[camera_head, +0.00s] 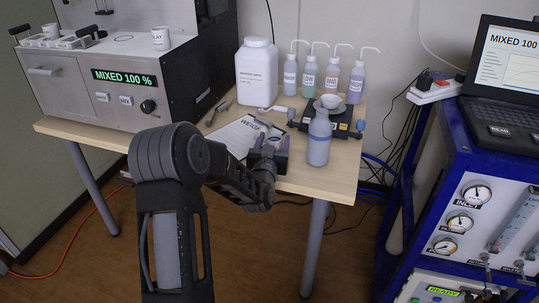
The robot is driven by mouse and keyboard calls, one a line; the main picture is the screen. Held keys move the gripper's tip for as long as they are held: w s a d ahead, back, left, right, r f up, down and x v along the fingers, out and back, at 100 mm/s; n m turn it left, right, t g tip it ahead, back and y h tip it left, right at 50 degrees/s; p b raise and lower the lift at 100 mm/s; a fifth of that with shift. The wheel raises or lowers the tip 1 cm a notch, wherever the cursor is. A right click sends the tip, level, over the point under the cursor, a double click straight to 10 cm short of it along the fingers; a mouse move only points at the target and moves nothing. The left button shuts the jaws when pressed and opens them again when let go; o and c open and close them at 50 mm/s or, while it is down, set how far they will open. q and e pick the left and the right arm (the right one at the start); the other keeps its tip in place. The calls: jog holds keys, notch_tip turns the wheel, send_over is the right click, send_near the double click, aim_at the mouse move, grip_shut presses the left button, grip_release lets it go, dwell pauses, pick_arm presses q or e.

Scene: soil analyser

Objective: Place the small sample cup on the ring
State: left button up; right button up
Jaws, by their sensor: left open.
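A small white cup labelled CLAY (160,39) stands upright on the white top of the analyser at the upper left. A second small white cup (50,31) stands further left, by a small rack. A thin dark ring outline (123,38) shows on the white top, left of the CLAY cup, with nothing on it. Which cup is the sample cup I cannot tell. My left gripper (270,144) is open over the wooden table, beside a labelled paper, far to the right of both cups. Its fingers are partly hidden by its own wrist. My right gripper is out of view.
The analyser (123,105) displays MIXED 100 %. On the table (316,181) stand a large white jar (256,73), several wash bottles (332,78) and a blue-grey bottle (319,142) just right of my gripper. A blue cart (455,165) with a laptop stands at the right.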

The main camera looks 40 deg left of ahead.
pick_arm(q)
jog(key=v, duration=1.1)
jog(key=shift+o, duration=0.6)
jog(key=shift+w, duration=0.1)
jog(key=d+b, duration=0.1)
jog(key=w+b, duration=0.1)
jog(key=b, duration=0.1)
jog(key=shift+d+f+t, duration=0.1)
jog(key=shift+d+t, duration=0.3)
jog(key=b, duration=0.2)
jog(key=r+t+b, duration=0.1)
jog(key=b, duration=0.2)
jog(key=shift+w+d+b, duration=0.15)
jog(key=shift+w+b, duration=0.15)
jog(key=shift+w, duration=0.05)
jog(key=a+b, duration=0.1)
jog(key=b, duration=0.3)
jog(key=shift+s+a, duration=0.1)
jog(key=shift+a, duration=0.3)
jog(key=shift+s+a+f+g+p, duration=0.15)
jog(key=shift+a+f+g+p, duration=0.3)
jog(key=shift+a+f+g, duration=0.35)
